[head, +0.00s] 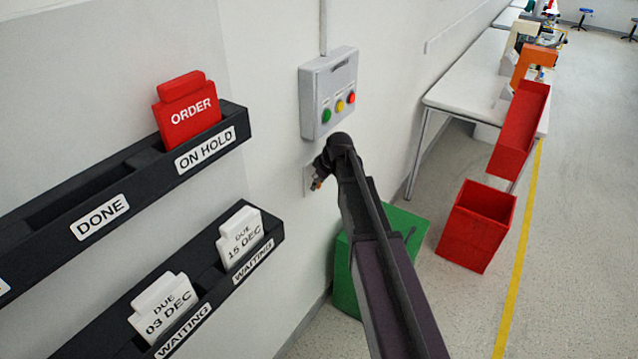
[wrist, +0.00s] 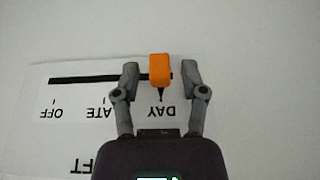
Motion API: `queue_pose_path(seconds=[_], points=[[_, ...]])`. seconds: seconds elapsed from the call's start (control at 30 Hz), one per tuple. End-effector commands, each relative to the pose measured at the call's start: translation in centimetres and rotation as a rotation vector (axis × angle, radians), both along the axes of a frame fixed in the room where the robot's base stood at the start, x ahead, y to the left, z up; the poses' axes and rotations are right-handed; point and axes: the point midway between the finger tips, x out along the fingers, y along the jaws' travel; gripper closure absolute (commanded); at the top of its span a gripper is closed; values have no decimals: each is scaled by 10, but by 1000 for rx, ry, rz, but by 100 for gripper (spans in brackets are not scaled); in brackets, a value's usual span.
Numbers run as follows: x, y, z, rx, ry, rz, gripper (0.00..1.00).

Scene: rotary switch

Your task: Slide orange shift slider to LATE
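The orange shift slider (wrist: 160,69) stands at the DAY mark, at the right end of a black slot (wrist: 85,78) in the wrist view. The white label plate (wrist: 45,135) appears upside down, with OFF at left, LATE in the middle and DAY at right. The left finger hides part of LATE. My gripper (wrist: 160,72) is open, with one finger on each side of the slider and a visible gap on both sides. In the head view my gripper (head: 318,178) is at the small wall plate (head: 308,180), and my arm hides much of it.
A grey box (head: 318,85) with green, yellow and red buttons hangs above my gripper. Dark card racks (head: 130,215) are on the wall at left. A green bin (head: 342,285) stands below, with a red bin (head: 470,240) and a white table (head: 470,75) at right.

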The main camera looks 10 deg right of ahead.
Motion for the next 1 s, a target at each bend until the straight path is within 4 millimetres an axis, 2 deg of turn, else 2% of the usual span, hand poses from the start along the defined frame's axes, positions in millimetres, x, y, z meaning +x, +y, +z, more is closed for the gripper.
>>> queue_pose_path(seconds=[0.03,0.13,0.4,0.73,1.0], points=[[0,0,0,0,0,0,70],[0,0,0,0,0,0,99],[3,-3,0,0,0,-1,100],[36,-35,0,-1,1,-2,100],[39,-40,0,-1,1,0,100]])
